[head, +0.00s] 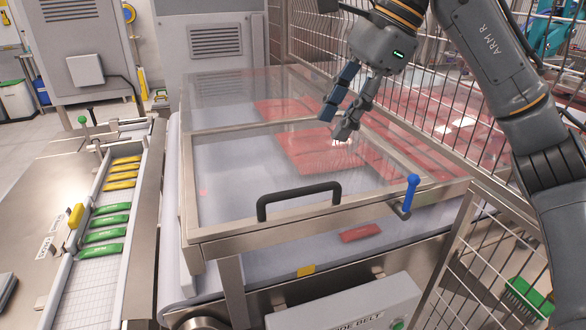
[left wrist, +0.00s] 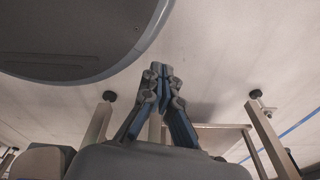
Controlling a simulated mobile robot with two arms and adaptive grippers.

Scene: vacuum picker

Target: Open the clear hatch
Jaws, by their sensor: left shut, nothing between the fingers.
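The clear hatch (head: 235,180) is a transparent panel in a metal frame, lying down over the belt in the head view. A black handle (head: 300,195) is fixed along its front edge. A blue-knobbed lever (head: 412,190) stands upright at its front right corner. My right gripper (head: 335,122) is above the hatch's rear right part, fingers pointing down and left, apart and empty. It is away from both handle and lever. My left gripper (left wrist: 163,76) shows only in the left wrist view, fingertips together with nothing between them, far from any visible part of the hatch.
Red packs (head: 310,150) lie under the clear covers, and one red pack (head: 360,233) lies near the belt's front. A side chute (head: 75,290) on the left holds yellow and green packs. Mesh fencing (head: 440,150) stands close on the right.

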